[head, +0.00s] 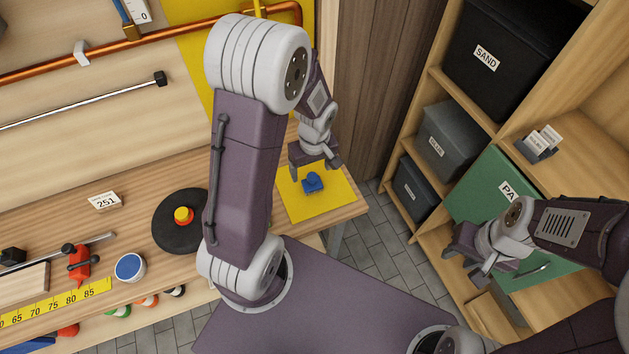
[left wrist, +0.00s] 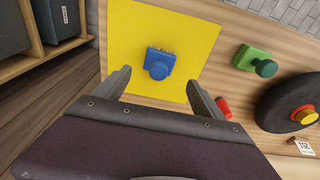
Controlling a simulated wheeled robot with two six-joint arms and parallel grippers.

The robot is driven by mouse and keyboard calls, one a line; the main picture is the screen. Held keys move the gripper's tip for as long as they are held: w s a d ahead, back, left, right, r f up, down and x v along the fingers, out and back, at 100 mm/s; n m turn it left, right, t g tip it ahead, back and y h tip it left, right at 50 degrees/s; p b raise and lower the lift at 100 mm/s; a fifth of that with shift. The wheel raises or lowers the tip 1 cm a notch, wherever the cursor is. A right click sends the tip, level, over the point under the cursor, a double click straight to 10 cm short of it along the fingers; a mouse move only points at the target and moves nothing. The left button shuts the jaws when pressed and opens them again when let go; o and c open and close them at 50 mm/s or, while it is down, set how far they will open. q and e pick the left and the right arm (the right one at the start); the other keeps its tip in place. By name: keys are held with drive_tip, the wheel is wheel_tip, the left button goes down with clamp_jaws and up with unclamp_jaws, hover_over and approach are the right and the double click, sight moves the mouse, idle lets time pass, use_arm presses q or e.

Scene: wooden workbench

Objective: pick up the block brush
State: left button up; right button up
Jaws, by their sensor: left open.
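The block brush (head: 312,183) is a small blue block with a round knob on top. It lies on a yellow mat (head: 335,201) at the right end of the bench. In the left wrist view the blue brush (left wrist: 158,64) sits between and just beyond my fingertips, with brownish bristles at its far edge. My left gripper (head: 316,166) is open and empty above it, one finger to each side. It also shows in the left wrist view (left wrist: 160,84). My right gripper (head: 464,266) is open and empty before the shelf, away from the bench.
A black disc (head: 172,232) with a yellow-and-red knob stands left of the mat. A green knobbed block (left wrist: 255,61) lies beside the mat in the left wrist view. A shelf with dark bins (head: 447,142) stands right. The mat around the brush is clear.

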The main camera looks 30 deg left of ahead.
sight(312, 174)
use_arm(q)
drive_tip(key=f, duration=0.1)
drive_tip(key=w+f, duration=0.1)
drive_tip(key=shift+a+f, duration=0.1)
drive_tip(key=shift+f, duration=0.2)
drive_tip(key=f, duration=0.2)
drive_tip(key=f+b, duration=0.1)
drive_tip(key=f, duration=0.1)
drive_tip(key=shift+s, duration=0.3)
drive_tip(key=shift+w+f, duration=0.25)
drive_tip(key=shift+f, duration=0.25)
drive_tip(key=shift+r, duration=0.1)
drive_tip(key=c, duration=1.5)
drive_tip(key=shift+r, duration=0.5)
wheel_tip(312, 174, up, 3)
drive_tip(key=shift+f+p, duration=0.1)
drive_tip(key=shift+p, duration=0.45)
drive_tip(key=s+d+r, duration=0.5)
drive_tip(key=d+r, duration=0.2)
drive_tip(key=d, duration=0.3)
drive_tip(key=shift+d+b, duration=0.2)
drive_tip(key=shift+b, duration=0.2)
drive_tip(key=shift+s+r, duration=0.1)
